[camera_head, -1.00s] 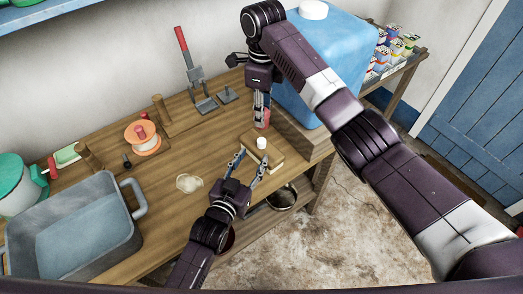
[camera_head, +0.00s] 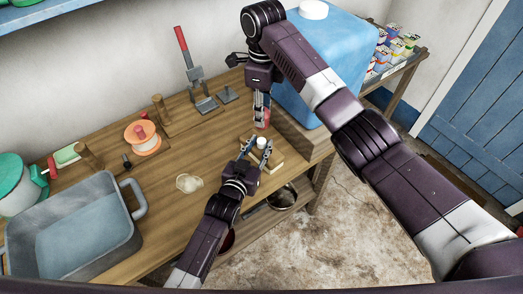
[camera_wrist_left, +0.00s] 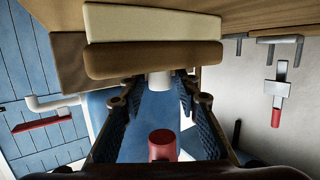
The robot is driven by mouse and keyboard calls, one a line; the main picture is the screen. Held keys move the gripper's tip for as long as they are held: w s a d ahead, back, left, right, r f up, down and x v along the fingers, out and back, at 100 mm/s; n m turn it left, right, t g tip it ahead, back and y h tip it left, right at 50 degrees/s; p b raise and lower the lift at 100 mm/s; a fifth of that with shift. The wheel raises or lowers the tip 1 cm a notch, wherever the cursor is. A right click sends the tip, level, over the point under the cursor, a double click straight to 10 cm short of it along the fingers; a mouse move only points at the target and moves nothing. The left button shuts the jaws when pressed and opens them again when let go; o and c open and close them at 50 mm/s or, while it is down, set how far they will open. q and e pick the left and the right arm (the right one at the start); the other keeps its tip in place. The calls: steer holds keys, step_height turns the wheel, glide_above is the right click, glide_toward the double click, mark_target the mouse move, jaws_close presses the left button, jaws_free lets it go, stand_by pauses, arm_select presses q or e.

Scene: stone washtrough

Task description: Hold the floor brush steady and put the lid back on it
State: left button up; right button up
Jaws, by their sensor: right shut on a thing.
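The floor brush (camera_head: 273,165) lies on the bench, a wooden block with a white round neck (camera_head: 262,143) on top. In the left wrist view its block (camera_wrist_left: 150,57) is at the top and the white neck (camera_wrist_left: 159,82) points down. My left gripper (camera_head: 254,149) is open, its fingers either side of the neck with gaps. My right gripper (camera_head: 262,108) is shut on a reddish piece (camera_head: 262,121), seemingly the lid, behind the neck in the head view. A red cylinder (camera_wrist_left: 162,145) shows in the left wrist view, apart from the neck.
A blue water container (camera_head: 325,65) stands to the right of my right gripper. A grey basin (camera_head: 80,225), an orange spool (camera_head: 142,138) and a pale ring-like item (camera_head: 189,183) lie to the left. A red-handled tool (camera_head: 192,70) stands at the back.

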arm_select(q)
jaws_close()
arm_select(e)
glide_above(262, 141)
steer(key=shift+f, duration=2.55)
steer(key=shift+f, duration=0.1)
steer(key=shift+f, duration=0.75)
steer(key=shift+f, duration=0.7)
